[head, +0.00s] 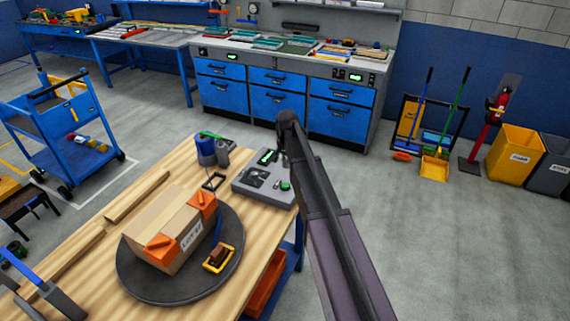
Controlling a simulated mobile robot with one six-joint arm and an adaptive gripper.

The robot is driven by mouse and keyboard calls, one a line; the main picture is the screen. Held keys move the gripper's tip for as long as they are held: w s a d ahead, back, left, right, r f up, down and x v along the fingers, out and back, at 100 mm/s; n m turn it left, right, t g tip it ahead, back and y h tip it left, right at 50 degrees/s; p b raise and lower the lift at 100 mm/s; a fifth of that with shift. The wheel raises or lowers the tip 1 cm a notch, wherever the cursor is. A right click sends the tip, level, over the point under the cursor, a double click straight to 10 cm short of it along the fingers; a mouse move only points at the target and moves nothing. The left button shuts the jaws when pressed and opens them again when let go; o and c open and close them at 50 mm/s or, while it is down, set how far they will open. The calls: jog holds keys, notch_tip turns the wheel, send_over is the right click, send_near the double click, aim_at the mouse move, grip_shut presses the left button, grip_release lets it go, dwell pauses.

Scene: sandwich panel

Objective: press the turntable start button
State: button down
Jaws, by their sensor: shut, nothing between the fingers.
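The turntable is a dark round disc (150,286) on the wooden workbench. A cardboard box (172,228) with orange corner pieces and a printed label sits on it. A grey control box (243,187) stands behind and to the right of the disc, with a small lit green display and dark fittings on top. A round green button (285,185) is on its right front part. My arm rises from the lower right, and my gripper (281,158) points down at the control box's back right edge, small and dark. It looks shut and empty. I cannot tell its height above the box.
A yellow and dark tool (219,258) lies on the disc's right side. Blue and grey containers (206,150) stand left of the control box. Wooden strips (137,196) lie on the bench's left. Blue drawer cabinets (277,78) stand behind, across open floor.

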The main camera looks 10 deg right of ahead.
aim_at(285, 185)
jog(key=shift+w+a+f+b, duration=0.1)
jog(key=shift+f+b, duration=4.35)
jog(key=shift+f, duration=0.3)
